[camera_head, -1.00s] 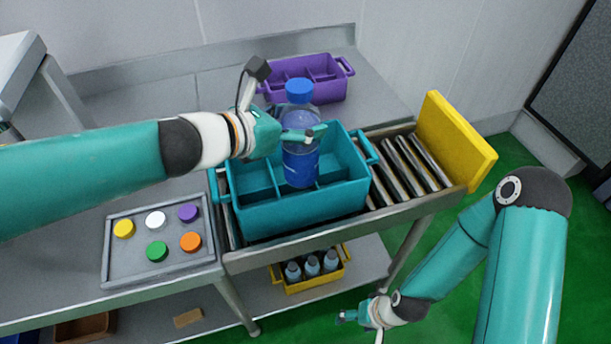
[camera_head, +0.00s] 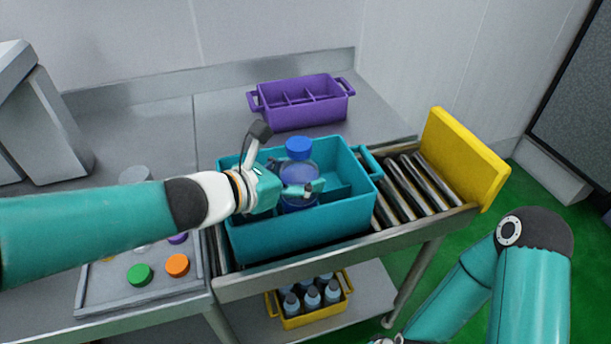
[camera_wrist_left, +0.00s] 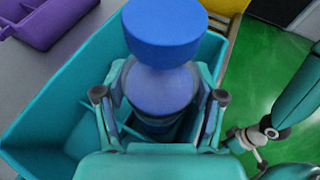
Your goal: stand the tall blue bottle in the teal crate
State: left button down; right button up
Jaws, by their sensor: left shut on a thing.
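The tall blue bottle (camera_head: 298,172), with a blue cap and a clear blue body, is upright inside the teal crate (camera_head: 305,228). Its cap and shoulder stand above the rim; its base is hidden, so I cannot tell if it touches the crate floor. My left gripper (camera_head: 298,190) is shut around the bottle's upper body, near rim height. In the left wrist view the fingers (camera_wrist_left: 160,110) flank the bottle (camera_wrist_left: 160,85), with crate dividers below. My right gripper (camera_wrist_left: 245,142) shows at the right of that view, away from the crate; its finger state is unclear.
The crate sits on a roller conveyor (camera_head: 415,185) with a yellow end plate (camera_head: 465,158). A purple divided crate (camera_head: 302,103) stands behind. A grey tray (camera_head: 150,300) of coloured caps is at left. A yellow crate (camera_head: 315,318) of small bottles is on the lower shelf.

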pick_arm(q)
jog(key=c, duration=0.6)
grip_release()
jog(key=shift+f, duration=0.1)
jog(key=o, duration=0.5)
jog(key=shift+s+a+r, duration=0.1)
jog(key=shift+r, duration=0.15)
jog(key=p+v, duration=0.4)
jog(key=v, duration=0.7)
jog(key=shift+s+a, duration=0.25)
jog(key=shift+a, duration=0.05)
